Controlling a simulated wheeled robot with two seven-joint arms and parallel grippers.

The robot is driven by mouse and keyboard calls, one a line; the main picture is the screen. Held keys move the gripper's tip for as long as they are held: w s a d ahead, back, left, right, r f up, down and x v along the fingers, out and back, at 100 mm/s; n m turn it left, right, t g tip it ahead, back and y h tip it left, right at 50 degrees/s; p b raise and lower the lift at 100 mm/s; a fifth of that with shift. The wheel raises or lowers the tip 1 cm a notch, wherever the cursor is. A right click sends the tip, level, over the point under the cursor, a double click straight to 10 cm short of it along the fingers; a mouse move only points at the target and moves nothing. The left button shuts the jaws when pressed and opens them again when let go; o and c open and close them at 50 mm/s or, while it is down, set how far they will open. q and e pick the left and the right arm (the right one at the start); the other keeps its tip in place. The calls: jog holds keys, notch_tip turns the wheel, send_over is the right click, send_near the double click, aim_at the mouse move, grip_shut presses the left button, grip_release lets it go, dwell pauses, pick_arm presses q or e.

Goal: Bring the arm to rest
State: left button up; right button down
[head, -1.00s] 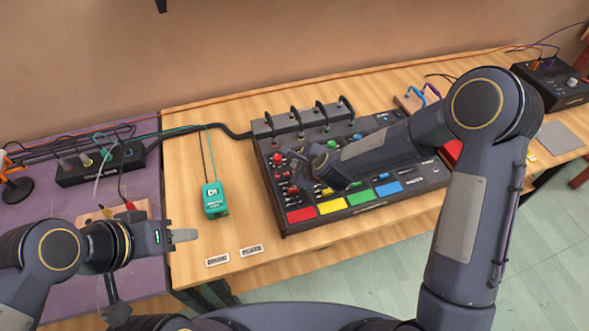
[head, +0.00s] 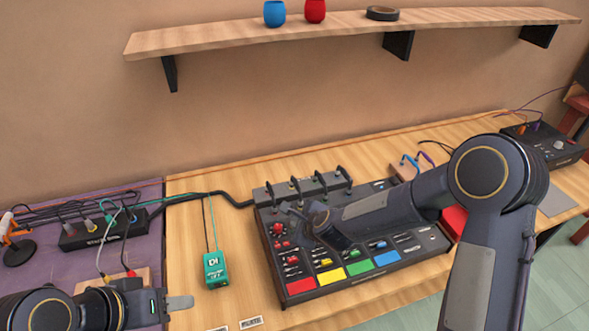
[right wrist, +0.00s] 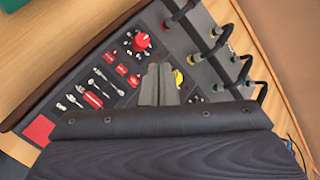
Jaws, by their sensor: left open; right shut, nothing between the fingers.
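My right gripper (head: 290,210) is shut and empty, over the upper left part of a black console (head: 348,287) with red, yellow, green and blue pads. In the right wrist view its closed fingers (right wrist: 158,82) lie in front of the console's knobs, near a red knob (right wrist: 141,41); I cannot tell whether they touch the panel. My right forearm hides part of the console. My left gripper (head: 180,303) is open and empty at the lower left, near the boundary between the purple surface and the wooden table.
A teal box (head: 215,270) with cables stands left of the console. A black cable strip (head: 100,231) lies on the purple surface (head: 60,268). A shelf (head: 215,37) with a blue cup (head: 274,13) and red cup (head: 315,10) hangs above. Another black device (head: 545,147) sits far right.

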jog(key=s+d+r+n+y, duration=0.1)
jog(key=s+d+r+n, duration=0.35)
jog(key=r, duration=0.25)
jog(key=s+d+r+n, duration=0.4)
jog(key=d+r+n, duration=0.1)
jog(key=d+r, duration=0.15)
jog(key=s+d+r+n+g+h, duration=0.1)
jog(key=s+d+n, duration=0.3)
jog(key=s, duration=0.6)
jog(key=s+d+n+g, duration=0.1)
jog(key=s+d+n, duration=0.4)
jog(key=s, duration=0.5)
jog(key=shift+s+r+n+h, duration=0.3)
jog(key=shift+r+n+h, duration=0.1)
jog(key=shift+n, duration=0.05)
